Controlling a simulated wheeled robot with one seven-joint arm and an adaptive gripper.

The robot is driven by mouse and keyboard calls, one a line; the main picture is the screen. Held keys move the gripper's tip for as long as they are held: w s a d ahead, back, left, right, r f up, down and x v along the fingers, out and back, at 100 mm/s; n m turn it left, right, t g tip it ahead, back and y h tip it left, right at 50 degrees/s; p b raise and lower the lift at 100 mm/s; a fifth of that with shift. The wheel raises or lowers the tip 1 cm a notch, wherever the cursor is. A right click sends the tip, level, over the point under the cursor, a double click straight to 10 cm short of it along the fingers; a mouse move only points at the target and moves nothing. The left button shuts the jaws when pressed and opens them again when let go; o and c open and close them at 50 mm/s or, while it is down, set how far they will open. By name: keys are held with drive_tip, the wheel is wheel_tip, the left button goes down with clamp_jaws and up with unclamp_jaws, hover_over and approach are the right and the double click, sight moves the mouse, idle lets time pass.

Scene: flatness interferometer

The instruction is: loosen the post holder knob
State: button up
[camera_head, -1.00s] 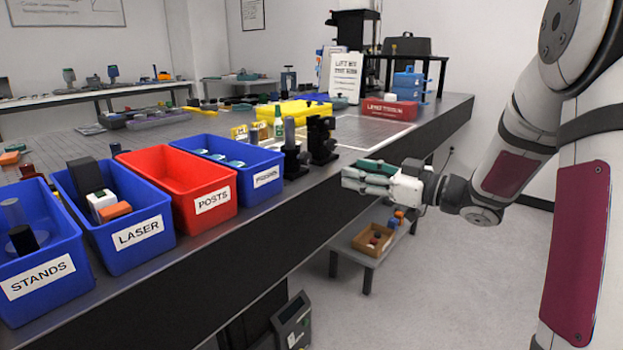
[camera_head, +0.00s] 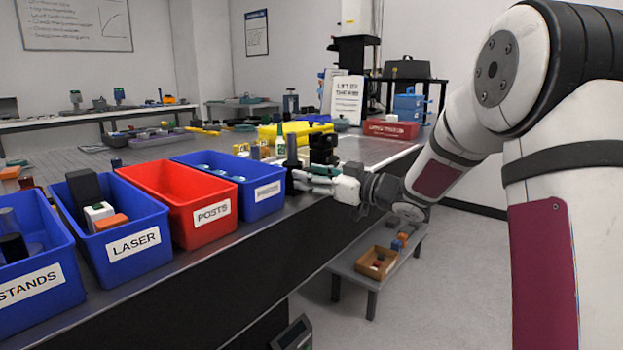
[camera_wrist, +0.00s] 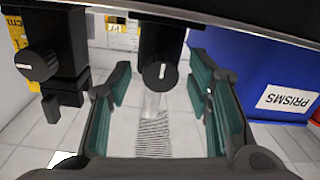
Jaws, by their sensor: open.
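A black post holder (camera_wrist: 165,32) stands near the middle of the wrist view, with a round black knob (camera_wrist: 160,75) marked by a white line on its front. The post holder also shows in the head view (camera_head: 291,158) at the table's edge, beside the blue prisms bin. My gripper (camera_wrist: 162,88) is open and empty, its green-padded fingers on either side of the knob with a gap at each side. I cannot tell how deep the knob lies between the pads. In the head view my gripper (camera_head: 305,179) is at the table edge, partly covering the holder's base.
A second black mount (camera_wrist: 58,50) with a similar knob stands left of the holder in the wrist view. The blue prisms bin (camera_wrist: 245,75) is close on the right. In the head view the red posts bin (camera_head: 212,215) and a yellow case (camera_head: 290,131) are nearby.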

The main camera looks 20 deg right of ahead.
drive_tip(key=shift+w+a, duration=0.1)
drive_tip(key=shift+a, duration=0.05)
drive_tip(key=shift+c, duration=0.5)
clamp_jaws()
